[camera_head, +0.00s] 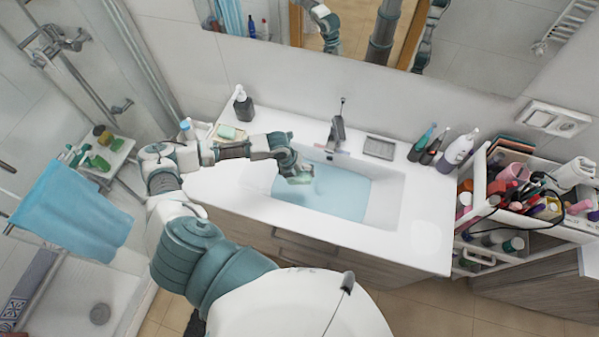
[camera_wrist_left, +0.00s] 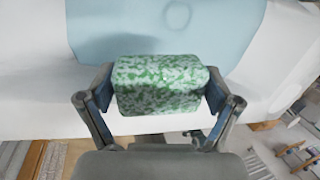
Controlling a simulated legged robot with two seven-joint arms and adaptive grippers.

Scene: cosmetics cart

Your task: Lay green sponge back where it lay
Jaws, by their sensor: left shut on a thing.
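The green sponge (camera_wrist_left: 160,85), mottled green and white, is between the two fingers of my left gripper (camera_wrist_left: 160,92) in the left wrist view. The gripper is shut on it, one finger on each short side. In the head view my left gripper (camera_head: 301,172) is over the left part of the sink basin (camera_head: 385,203), which holds blue water. The sponge shows there only as a small pale green patch at the fingertips. My right gripper is not seen in either view.
A tray with a green soap bar (camera_head: 227,132) and a dark pump bottle (camera_head: 243,104) stand left of the basin. A faucet (camera_head: 337,132) rises behind it. Several bottles (camera_head: 455,153) stand at right, beside a full cart (camera_head: 530,195). The counter's front left is clear.

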